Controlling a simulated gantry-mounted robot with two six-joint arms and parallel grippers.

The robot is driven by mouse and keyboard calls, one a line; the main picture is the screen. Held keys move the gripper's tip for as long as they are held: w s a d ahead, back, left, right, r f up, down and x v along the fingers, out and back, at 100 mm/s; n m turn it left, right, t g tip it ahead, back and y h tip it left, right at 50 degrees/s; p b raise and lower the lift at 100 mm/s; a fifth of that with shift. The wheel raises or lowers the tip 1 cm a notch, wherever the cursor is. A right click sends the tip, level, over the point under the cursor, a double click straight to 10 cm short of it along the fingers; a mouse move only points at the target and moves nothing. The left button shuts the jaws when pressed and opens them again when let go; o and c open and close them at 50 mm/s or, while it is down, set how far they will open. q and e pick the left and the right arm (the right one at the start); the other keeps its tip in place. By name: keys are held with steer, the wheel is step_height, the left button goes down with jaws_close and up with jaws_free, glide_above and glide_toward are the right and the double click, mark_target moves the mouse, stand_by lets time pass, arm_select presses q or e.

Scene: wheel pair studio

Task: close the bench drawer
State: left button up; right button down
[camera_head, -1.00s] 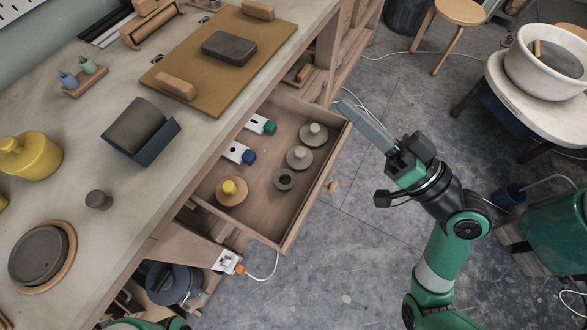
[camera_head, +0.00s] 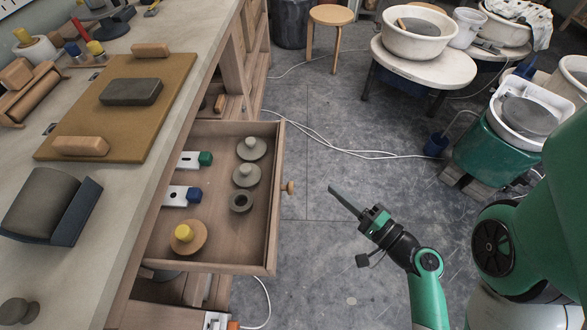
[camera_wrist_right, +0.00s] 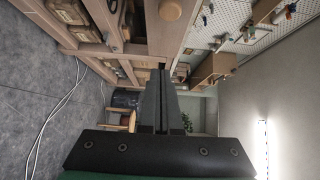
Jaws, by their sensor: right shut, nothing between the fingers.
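The bench drawer (camera_head: 274,215) is pulled out from the workbench in the head view, its wooden front facing right with a round knob (camera_head: 288,187). Inside lie grey knobbed discs (camera_head: 246,174), a grey ring, blue- and green-capped white pieces, and a wooden disc with a yellow knob (camera_head: 187,236). My right gripper (camera_head: 332,188) is shut and empty, right of the knob with a visible gap. Its fingers also show in the right wrist view (camera_wrist_right: 163,75). My left gripper is out of view.
The workbench top (camera_head: 185,140) holds a brown board (camera_head: 170,95) and a dark block in a blue holder (camera_head: 50,205). Open grey floor (camera_head: 320,260) lies right of the drawer, with white cables.

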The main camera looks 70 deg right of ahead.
steer(key=w+a+p+x, duration=0.1)
steer(key=a+p+x, duration=0.1)
steer(key=p+x, duration=0.6)
steer(key=w+d, duration=0.1)
steer(key=w, duration=0.3)
steer(key=shift+d+r, duration=0.2)
steer(key=shift+r, duration=0.2)
